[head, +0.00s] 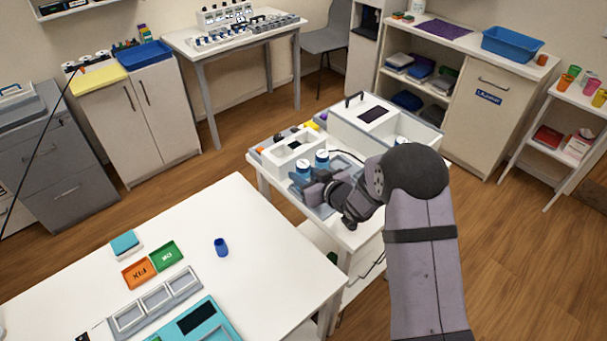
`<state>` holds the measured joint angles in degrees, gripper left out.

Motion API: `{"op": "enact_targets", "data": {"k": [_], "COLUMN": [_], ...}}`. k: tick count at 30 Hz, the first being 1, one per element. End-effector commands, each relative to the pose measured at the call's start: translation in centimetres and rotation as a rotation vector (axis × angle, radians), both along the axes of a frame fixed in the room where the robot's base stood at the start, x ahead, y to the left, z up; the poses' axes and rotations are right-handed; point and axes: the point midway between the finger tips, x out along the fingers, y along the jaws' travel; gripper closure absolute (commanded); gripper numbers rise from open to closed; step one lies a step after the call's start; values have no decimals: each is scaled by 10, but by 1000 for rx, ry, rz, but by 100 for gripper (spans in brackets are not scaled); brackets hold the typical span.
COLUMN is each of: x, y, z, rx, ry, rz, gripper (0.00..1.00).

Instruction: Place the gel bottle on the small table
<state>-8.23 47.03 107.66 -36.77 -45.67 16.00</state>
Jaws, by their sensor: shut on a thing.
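My gripper (313,190) is over the left part of a small white table (352,238) that has drawers below. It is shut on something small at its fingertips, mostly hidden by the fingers. Two blue bottles with pale tops are there: one (303,171) right at the fingertips, one (322,160) just behind it. The nearer one appears to be in the jaws, but I cannot tell for sure, nor whether it touches the surface below. No label is readable, so I cannot confirm which is the gel bottle.
A white box-shaped device (372,125) and a smaller white unit (292,148) stand close behind the gripper. A large white table (240,205) in front holds a blue cup (221,246), an orange tray (137,274) and a green tray (167,256). Its right part is clear.

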Motion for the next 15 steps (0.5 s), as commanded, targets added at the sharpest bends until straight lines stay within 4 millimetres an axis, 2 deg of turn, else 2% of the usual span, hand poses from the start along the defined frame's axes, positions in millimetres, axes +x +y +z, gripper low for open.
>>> {"op": "enact_targets", "data": {"k": [15], "x": [0], "y": [0], "z": [-5], "rx": [1], "ry": [-1], "rz": [0], "gripper": [95]}}
